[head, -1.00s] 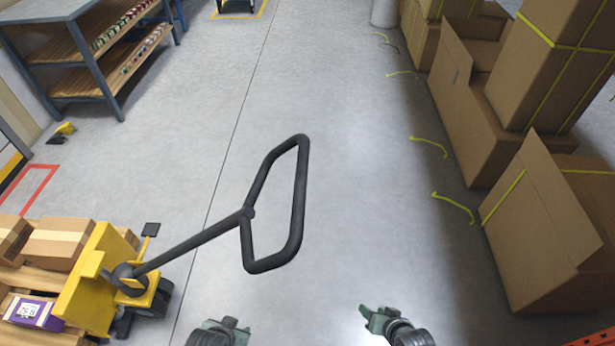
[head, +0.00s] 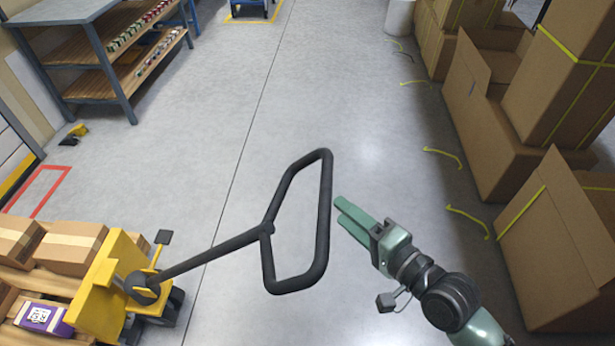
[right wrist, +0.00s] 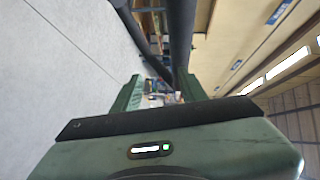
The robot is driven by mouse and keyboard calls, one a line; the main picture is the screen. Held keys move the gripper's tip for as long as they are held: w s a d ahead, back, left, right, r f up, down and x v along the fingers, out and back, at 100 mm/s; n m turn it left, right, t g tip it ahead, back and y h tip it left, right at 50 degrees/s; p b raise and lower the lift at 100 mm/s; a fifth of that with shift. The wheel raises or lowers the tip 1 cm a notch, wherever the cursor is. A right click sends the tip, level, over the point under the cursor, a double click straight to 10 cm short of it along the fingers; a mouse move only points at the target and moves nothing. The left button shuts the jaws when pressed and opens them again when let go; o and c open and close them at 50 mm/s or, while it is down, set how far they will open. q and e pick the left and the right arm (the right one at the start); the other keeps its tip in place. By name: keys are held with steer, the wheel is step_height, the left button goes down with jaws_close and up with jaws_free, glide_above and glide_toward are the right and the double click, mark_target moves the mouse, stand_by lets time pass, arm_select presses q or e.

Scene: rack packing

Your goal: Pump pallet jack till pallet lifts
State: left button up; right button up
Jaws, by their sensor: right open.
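The yellow pallet jack (head: 112,290) stands at the lower left. Its black handle (head: 324,215) slants up to the right and ends in a closed loop. The pallet (head: 66,283) behind the jack carries cardboard boxes and a purple box. My right gripper (head: 340,206) is just right of the loop's right bar, fingers pointing at it. It is open and empty. In the right wrist view, the black handle bars (right wrist: 181,40) show beyond and between the open fingers (right wrist: 165,88). Whether they touch the bar is unclear. My left gripper is not in view.
Large cardboard boxes (head: 500,130) stand along the right, with yellow straps (head: 467,222) on the floor beside them. A shelf unit (head: 95,60) stands at the upper left. The middle floor is clear.

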steer(key=w+a+r, duration=0.1)
steer(key=w+a, duration=0.3)
steer(key=a, duration=0.2)
steer(key=shift+w+a+y+p, duration=0.15)
steer(key=shift+w+y+p, duration=0.15)
steer(key=shift+w, duration=0.1)
jaws_close()
stand_by(1.3)
